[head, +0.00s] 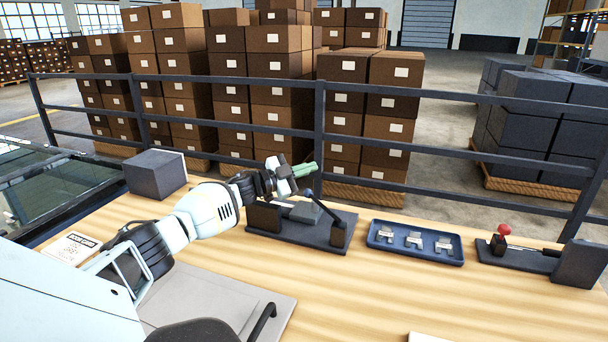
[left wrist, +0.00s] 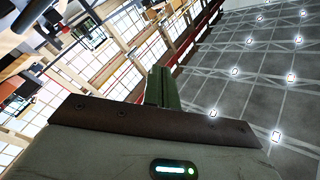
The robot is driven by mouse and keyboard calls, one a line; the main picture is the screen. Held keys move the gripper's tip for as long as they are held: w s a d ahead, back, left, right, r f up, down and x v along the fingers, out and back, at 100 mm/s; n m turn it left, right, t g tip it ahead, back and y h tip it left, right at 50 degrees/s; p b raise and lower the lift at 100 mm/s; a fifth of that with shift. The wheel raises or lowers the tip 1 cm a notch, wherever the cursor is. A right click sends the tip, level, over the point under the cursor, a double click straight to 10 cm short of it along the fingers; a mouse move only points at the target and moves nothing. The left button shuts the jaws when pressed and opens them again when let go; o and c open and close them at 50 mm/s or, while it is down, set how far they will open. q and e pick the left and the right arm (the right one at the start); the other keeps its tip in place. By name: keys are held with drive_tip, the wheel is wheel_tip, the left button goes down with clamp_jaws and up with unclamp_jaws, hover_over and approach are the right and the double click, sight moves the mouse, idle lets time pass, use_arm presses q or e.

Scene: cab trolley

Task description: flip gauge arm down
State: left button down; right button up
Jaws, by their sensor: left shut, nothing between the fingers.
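The gauge fixture (head: 305,238) is a dark base plate with dark end blocks on the wooden bench. A thin dark gauge arm (head: 325,209) slants up and left from the fixture's right side, its end raised just below my left gripper. My left gripper (head: 307,169) is above the fixture, its green fingers shut and empty, pointing right. The same shut fingers show in the left wrist view (left wrist: 161,88). Whether they touch the gauge arm cannot be told. The gripper and wrist hide part of what is behind them. My right gripper is not in view.
A blue tray (head: 415,257) with several small metal parts lies right of the fixture. Beyond it is a dark device with a red knob (head: 503,230). A dark box (head: 155,174) stands at the back left. A dark rail (head: 319,130) runs behind the bench.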

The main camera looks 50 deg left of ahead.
use_arm(q)
drive_tip(key=v, duration=0.6)
drive_tip(key=shift+s, duration=0.3)
drive_tip(key=shift+a, duration=0.1)
idle(0.6)
